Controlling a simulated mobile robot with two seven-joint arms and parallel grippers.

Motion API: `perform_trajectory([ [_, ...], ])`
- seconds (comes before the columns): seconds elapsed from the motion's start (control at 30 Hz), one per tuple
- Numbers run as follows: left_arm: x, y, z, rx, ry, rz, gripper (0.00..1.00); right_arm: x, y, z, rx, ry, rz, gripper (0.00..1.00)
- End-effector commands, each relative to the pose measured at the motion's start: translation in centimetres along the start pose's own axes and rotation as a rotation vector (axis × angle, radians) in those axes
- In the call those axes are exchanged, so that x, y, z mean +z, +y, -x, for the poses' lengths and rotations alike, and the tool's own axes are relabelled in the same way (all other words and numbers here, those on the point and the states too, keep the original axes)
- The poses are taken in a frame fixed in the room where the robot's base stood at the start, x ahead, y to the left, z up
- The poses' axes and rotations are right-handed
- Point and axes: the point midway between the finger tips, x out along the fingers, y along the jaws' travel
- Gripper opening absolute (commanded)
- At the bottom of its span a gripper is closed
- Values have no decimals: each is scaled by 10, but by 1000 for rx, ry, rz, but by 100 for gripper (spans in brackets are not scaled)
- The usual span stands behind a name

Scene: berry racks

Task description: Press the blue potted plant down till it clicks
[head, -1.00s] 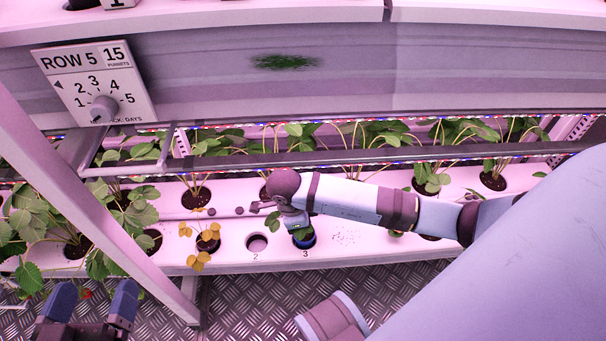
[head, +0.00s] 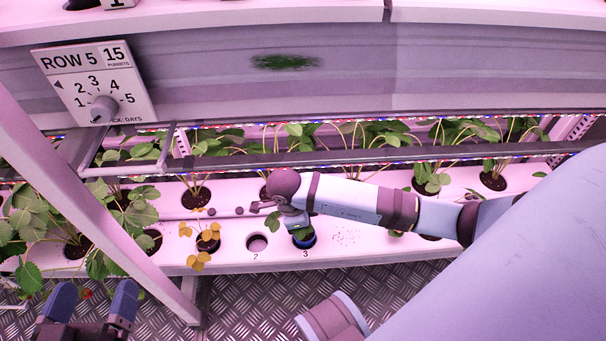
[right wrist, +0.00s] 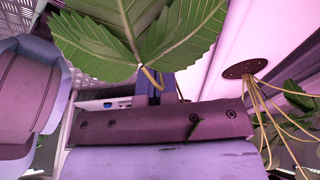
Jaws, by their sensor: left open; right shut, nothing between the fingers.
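The blue potted plant (head: 303,240) sits in the hole marked 3 of the white growing channel (head: 345,255). Its dark blue rim shows, with a green leaf over it; I cannot tell whether the pot is fully seated. My right gripper (head: 298,225) points down right over this pot, shut with nothing between its fingers; it hides part of the pot. In the right wrist view, large green leaves (right wrist: 140,35) cover most of the fingers, and the pot is hidden.
Hole 2 (head: 257,242) is empty. A yellowed plant (head: 205,240) stands to its left. Several green plants fill the back row under a rail (head: 350,158). A slanted white post (head: 100,190) stands between my left gripper and the pots.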

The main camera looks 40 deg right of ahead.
Motion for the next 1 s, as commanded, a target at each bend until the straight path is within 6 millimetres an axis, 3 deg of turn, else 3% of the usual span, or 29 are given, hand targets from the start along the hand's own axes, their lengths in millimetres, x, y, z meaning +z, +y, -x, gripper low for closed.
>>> perform_trajectory([
  [1.0, 5, -1, -1, 0, 1, 0, 90, 2, 0, -9, 0, 0, 0, 0],
])
